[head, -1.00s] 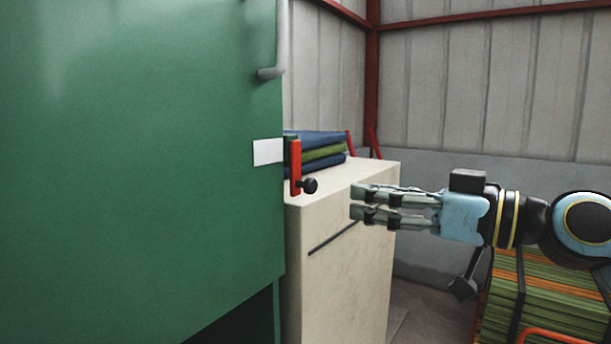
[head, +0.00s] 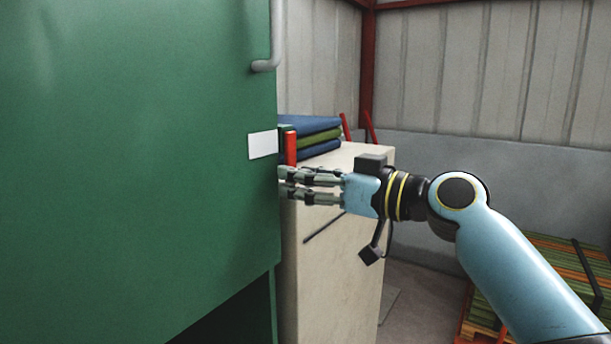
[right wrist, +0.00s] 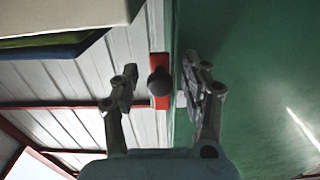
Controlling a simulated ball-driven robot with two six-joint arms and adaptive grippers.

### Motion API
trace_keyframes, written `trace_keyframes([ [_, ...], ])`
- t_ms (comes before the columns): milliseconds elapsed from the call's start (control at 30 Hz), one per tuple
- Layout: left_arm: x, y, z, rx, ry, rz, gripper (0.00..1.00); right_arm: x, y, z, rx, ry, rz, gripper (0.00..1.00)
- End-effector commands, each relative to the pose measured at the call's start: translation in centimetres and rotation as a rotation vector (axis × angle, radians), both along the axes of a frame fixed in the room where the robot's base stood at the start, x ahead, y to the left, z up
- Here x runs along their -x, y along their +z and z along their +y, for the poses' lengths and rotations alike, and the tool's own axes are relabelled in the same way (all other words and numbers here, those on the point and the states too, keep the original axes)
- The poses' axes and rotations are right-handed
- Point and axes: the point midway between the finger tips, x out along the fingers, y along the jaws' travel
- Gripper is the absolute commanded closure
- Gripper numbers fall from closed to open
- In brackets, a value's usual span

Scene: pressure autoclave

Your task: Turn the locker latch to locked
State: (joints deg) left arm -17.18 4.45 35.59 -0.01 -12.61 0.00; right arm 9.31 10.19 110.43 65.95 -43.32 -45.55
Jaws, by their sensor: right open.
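The green locker (head: 130,180) fills the left of the head view. Its red latch (head: 290,147) stands upright at the right edge, beside a white label (head: 263,145). My right gripper (head: 283,182) reaches in from the right and covers the latch's lower end and its black knob. In the right wrist view, the black knob (right wrist: 159,83) on the red latch (right wrist: 160,101) lies between the open fingers (right wrist: 160,77), with gaps visible on both sides. I cannot tell whether a finger touches it. My left gripper is not in view.
A cream cabinet (head: 335,245) stands right behind the locker edge, with folded blue and green cloths (head: 316,135) on top. A grey pipe handle (head: 278,45) is above the latch. A pallet of green slatted material (head: 560,268) sits at lower right.

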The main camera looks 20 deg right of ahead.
Motion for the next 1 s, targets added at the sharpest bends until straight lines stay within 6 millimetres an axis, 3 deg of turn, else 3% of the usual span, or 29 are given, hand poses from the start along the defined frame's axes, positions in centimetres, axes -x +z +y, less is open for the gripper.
trace_keyframes([
  [100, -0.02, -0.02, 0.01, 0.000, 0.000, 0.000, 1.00, 0.01, -0.02, -0.02, 0.000, 0.000, 0.000, 0.54],
  [467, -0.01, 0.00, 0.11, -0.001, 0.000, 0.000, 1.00, 0.03, -0.01, -0.05, 0.000, -0.001, 0.000, 1.00],
  [1000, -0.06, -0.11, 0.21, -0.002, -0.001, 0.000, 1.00, -0.42, -0.01, 0.00, -0.019, -0.001, 0.013, 1.00],
])
